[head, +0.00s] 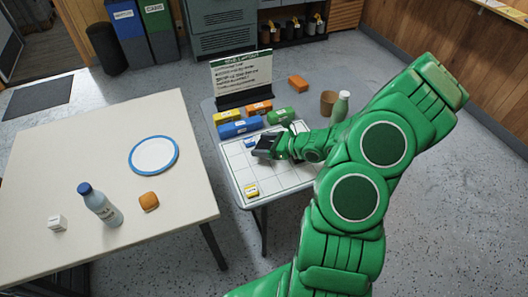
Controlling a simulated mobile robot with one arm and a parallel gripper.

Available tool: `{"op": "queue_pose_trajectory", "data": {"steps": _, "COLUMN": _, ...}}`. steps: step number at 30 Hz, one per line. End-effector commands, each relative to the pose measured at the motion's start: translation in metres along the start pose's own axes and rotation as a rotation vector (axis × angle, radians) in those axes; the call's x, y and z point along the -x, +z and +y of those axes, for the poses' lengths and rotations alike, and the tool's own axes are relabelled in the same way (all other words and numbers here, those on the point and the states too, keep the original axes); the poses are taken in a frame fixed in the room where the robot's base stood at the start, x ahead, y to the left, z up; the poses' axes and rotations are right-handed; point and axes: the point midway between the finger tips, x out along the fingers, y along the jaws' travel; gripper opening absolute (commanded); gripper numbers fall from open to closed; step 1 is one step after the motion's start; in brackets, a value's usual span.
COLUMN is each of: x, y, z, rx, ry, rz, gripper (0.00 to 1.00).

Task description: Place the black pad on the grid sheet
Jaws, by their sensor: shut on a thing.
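The white grid sheet (282,178) lies on the small grey table. My gripper (264,148) is low over the sheet's upper middle, reaching in from the right, and is shut on a dark thing that looks like the black pad. The pad is hard to tell apart from my dark fingers, and I cannot tell whether it touches the sheet. A yellow-and-white block (251,190) sits at the sheet's front left. A small blue block (249,142) is just left of my gripper.
Blue (240,128), yellow (227,116), orange (259,107) and green (280,115) blocks line the back, before a sign (241,74). A green bottle (340,107) and brown cup (328,102) stand at right. The left table (95,150) holds a plate (153,155) and bottle (100,206).

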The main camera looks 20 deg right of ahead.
Motion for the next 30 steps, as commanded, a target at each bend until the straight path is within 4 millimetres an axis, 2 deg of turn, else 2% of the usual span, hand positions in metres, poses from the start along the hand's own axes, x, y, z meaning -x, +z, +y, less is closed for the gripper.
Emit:
{"op": "queue_pose_trajectory", "data": {"steps": 5, "x": -0.003, "y": -0.006, "z": 0.000, "rx": -0.001, "ry": 0.000, "rz": 0.000, "gripper": 0.46}}
{"op": "queue_pose_trajectory", "data": {"steps": 16, "x": -0.014, "y": -0.034, "z": 0.000, "rx": 0.000, "ry": 0.000, "rz": 0.001, "gripper": 0.46}}
{"op": "queue_pose_trajectory", "data": {"steps": 29, "x": -0.016, "y": -0.038, "z": -0.001, "rx": 0.001, "ry": -0.001, "rz": 0.001, "gripper": 0.46}}
{"op": "queue_pose_trajectory", "data": {"steps": 30, "x": -0.015, "y": -0.038, "z": -0.001, "rx": 0.001, "ry": -0.001, "rz": 0.001, "gripper": 0.84}}
